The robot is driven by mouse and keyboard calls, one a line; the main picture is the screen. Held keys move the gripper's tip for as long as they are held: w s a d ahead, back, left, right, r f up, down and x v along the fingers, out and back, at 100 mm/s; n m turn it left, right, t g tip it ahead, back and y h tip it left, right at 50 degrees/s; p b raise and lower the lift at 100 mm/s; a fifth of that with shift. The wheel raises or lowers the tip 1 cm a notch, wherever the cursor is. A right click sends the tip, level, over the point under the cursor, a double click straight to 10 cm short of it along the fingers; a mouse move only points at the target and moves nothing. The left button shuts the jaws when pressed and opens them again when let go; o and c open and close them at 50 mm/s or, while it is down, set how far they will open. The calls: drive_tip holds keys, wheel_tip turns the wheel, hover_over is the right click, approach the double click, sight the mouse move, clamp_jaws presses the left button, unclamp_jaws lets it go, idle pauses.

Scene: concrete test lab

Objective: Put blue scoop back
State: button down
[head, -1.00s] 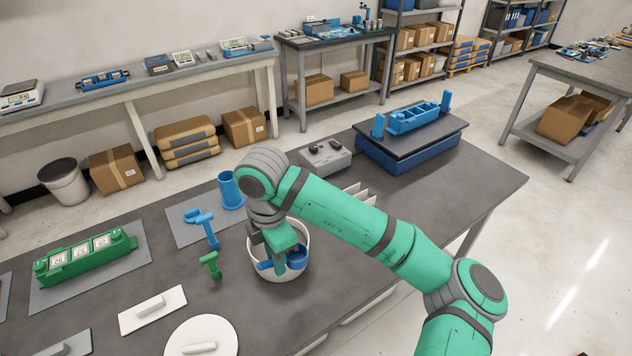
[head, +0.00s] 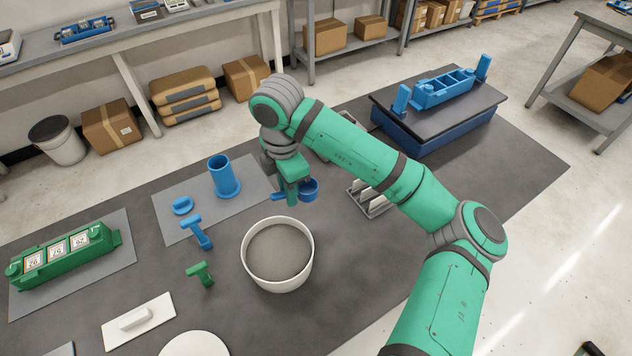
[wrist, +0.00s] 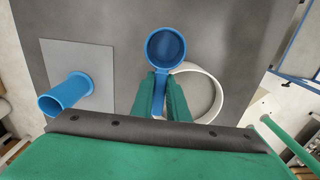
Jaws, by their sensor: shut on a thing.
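The blue scoop (head: 309,189) is in my gripper (head: 290,196), held above the table just behind the white bucket. In the wrist view the scoop (wrist: 166,48) has its round cup pointing away from my gripper (wrist: 161,98), with its handle between the two green fingers. The cup looks empty. The white bucket (head: 247,262) holds grey powder and stands below and in front of my gripper.
A green T-shaped tool (head: 201,273) stands left of the bucket. A green three-cell mould (head: 62,255) lies far left. A white float (head: 138,321) lies at the front. A slotted rack (head: 372,201) and a blue-based stand (head: 425,127) are to the right.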

drive_tip(key=w+d+f, duration=0.1)
drive_tip(key=w+f, duration=0.1)
drive_tip(key=w, duration=0.1)
drive_tip(key=w+d+f, duration=0.1)
drive_tip(key=w+f, duration=0.2)
drive_tip(key=w, duration=0.1)
drive_tip(key=w+d+f, duration=0.1)
drive_tip(key=w+f, duration=0.2)
drive_tip(key=shift+w+d, duration=0.25)
drive_tip(key=shift+d, duration=0.1)
drive_tip(key=shift+w+d+f, duration=0.15)
drive_tip(key=shift+w+f, duration=0.3)
drive_tip(key=shift+f, duration=1.65)
drive_tip(key=shift+f, duration=0.1)
drive_tip(key=c, duration=1.7)
unclamp_jaws()
wheel_tip(320, 180, up, 12)
drive_tip(key=shift+r, duration=0.15)
